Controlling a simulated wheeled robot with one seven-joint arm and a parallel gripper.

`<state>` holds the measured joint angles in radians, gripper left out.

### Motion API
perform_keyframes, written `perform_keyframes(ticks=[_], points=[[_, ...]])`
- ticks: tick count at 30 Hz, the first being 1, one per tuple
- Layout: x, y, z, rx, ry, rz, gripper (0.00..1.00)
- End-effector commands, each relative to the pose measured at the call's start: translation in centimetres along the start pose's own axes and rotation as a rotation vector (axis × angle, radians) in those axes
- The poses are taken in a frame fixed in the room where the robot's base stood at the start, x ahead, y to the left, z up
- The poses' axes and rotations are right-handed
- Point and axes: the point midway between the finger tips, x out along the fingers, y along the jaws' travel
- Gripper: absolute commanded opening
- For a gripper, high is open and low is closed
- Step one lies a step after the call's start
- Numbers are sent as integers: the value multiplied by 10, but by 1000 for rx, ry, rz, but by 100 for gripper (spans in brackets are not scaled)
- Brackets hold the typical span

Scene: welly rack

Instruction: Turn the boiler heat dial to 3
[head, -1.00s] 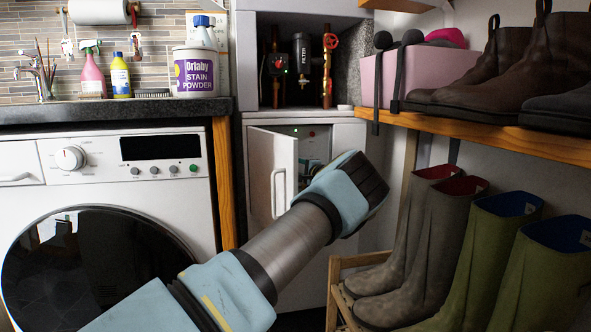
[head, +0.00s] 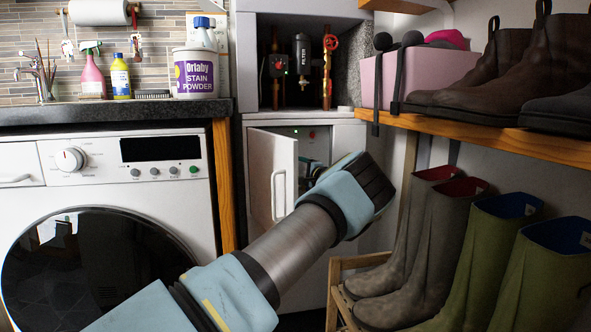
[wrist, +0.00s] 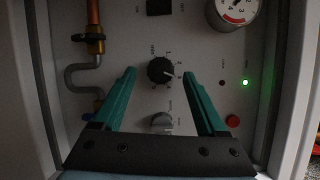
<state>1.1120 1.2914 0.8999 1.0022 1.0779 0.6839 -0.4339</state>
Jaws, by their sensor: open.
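The boiler cabinet (head: 271,178) stands in the middle of the head view with its door open to the left. In the wrist view its panel shows a black heat dial (wrist: 160,70) with marks around it; its light pointer line points right and slightly down. I cannot read the marks surely. A grey knob (wrist: 162,121) sits below it. My gripper (wrist: 160,75) is open, with its green fingers either side of the dial in the picture; no contact is visible. In the head view my gripper (head: 313,170) reaches into the cabinet, mostly hidden by my arm.
The open door (head: 271,175) stands left of my arm. The panel also has a gauge (wrist: 234,10), a green light (wrist: 246,82), a red button (wrist: 233,121) and copper pipework (wrist: 94,30). Wellies (head: 430,250) stand on the rack at right.

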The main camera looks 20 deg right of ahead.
Motion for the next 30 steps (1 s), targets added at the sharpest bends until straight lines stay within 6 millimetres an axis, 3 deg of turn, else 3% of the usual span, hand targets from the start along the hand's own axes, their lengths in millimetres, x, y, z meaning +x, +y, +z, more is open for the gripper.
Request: perform_keyframes(ticks=[9, 15, 30], points=[[-62, -2, -1, 0, 3, 0, 75], [-90, -1, 0, -1, 0, 0, 75], [-99, 0, 0, -1, 0, 0, 75]])
